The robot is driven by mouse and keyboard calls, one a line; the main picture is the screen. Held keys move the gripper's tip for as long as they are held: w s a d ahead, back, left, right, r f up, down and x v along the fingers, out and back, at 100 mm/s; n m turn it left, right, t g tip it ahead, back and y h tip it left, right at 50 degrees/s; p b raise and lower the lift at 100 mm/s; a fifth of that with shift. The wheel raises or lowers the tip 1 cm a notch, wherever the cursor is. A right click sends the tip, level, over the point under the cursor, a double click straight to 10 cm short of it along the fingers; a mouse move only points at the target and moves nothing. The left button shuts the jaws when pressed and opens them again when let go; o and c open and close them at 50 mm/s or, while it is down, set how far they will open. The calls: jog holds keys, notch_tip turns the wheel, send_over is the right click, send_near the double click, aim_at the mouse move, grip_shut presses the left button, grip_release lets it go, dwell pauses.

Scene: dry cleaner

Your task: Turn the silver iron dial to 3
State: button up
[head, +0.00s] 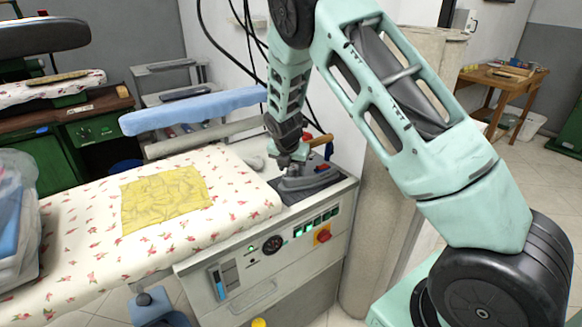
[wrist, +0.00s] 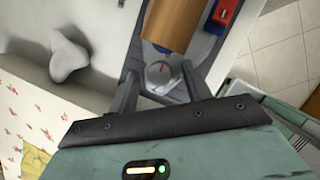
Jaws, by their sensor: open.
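The silver iron (head: 308,182) rests on a dark pad at the right end of the ironing table. Its brown handle (wrist: 178,20) and round grey dial (wrist: 159,73) show in the wrist view. The dial has a small red mark on it; its numbers are too small to read. My gripper (wrist: 160,78) is open, with one finger on each side of the dial and apparent gaps between. I cannot tell how far above the dial the fingertips are. In the head view my gripper (head: 290,152) is over the iron and hides part of it.
A floral-covered board (head: 90,225) with a yellow cloth (head: 165,198) lies left of the iron. A control panel (head: 290,245) with a red knob is below it. A red and blue part (wrist: 224,14) is beside the handle. A white object (wrist: 68,57) lies to the left.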

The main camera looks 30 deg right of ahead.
jog(key=c, duration=1)
jog(key=shift+m, duration=0.3)
jog(key=m, duration=0.1)
jog(key=m+g+p, duration=0.1)
jog(key=m, duration=0.1)
jog(key=shift+w+a+r+m+h+p, duration=0.1)
jog(key=shift+w+a+m+h+p, duration=0.05)
jog(key=shift+m+h+p, duration=0.2)
jog(key=m+g, duration=0.1)
jog(key=m, duration=0.1)
jog(key=m+g+p, duration=0.1)
jog(key=m, duration=0.2)
jog(key=shift+w+m+h, duration=0.2)
jog(key=shift+m+h, duration=0.05)
jog(key=m+g, duration=0.1)
jog(key=m, duration=0.1)
jog(key=m+g, duration=0.1)
jog(key=m, duration=0.2)
jog(key=shift+w+g+y, duration=0.2)
jog(key=shift+g+y, duration=0.1)
jog(key=shift+y, duration=0.1)
jog(key=m, duration=0.2)
jog(key=m+g+y, duration=0.1)
jog(key=m, duration=0.2)
jog(key=shift+w+d+m+y, duration=0.15)
jog(key=shift+d+m+y, duration=0.05)
jog(key=shift+m+y, duration=0.1)
